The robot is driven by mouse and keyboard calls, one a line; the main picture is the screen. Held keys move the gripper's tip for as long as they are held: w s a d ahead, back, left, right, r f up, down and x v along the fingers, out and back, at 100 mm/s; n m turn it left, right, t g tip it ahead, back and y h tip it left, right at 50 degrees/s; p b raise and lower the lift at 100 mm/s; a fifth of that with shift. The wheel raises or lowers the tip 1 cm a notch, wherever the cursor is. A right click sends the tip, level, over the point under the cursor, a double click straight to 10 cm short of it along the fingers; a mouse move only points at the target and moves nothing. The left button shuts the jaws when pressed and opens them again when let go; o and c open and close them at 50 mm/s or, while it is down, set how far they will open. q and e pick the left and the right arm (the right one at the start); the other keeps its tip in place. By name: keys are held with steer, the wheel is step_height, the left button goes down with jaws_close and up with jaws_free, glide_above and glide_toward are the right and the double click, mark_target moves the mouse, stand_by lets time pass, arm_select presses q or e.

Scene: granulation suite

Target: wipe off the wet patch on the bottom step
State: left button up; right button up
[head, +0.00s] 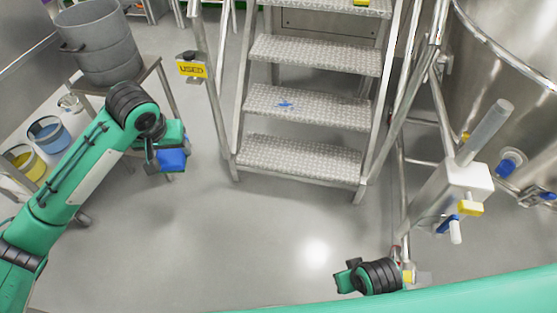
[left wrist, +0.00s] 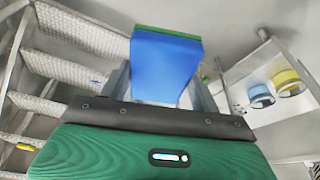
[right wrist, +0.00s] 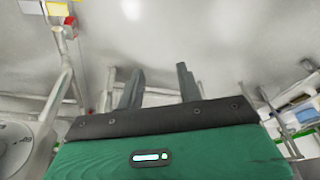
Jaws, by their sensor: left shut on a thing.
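My left gripper (head: 160,158) is shut on a blue sponge block (head: 172,160) with a green layer. The sponge also shows between the fingers in the left wrist view (left wrist: 165,66). It is in the air to the left of the metal stairs, apart from them. The bottom step (head: 300,158) is patterned metal; I cannot make out a wet patch on it. A small blue patch (head: 285,104) lies on the step above it, left of the middle. My right gripper (head: 345,277) is low at the right; its fingers stand apart and empty in the right wrist view (right wrist: 158,88).
A grey pot (head: 103,45) stands on a metal table at the left. A blue bucket (head: 48,135) and a yellow bucket (head: 24,163) are below it. A yellow sign (head: 192,69) is by the left rail. Pipes and a steel tank (head: 500,75) fill the right. The floor before the stairs is clear.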

mark_target(176, 165)
stand_by(0.5)
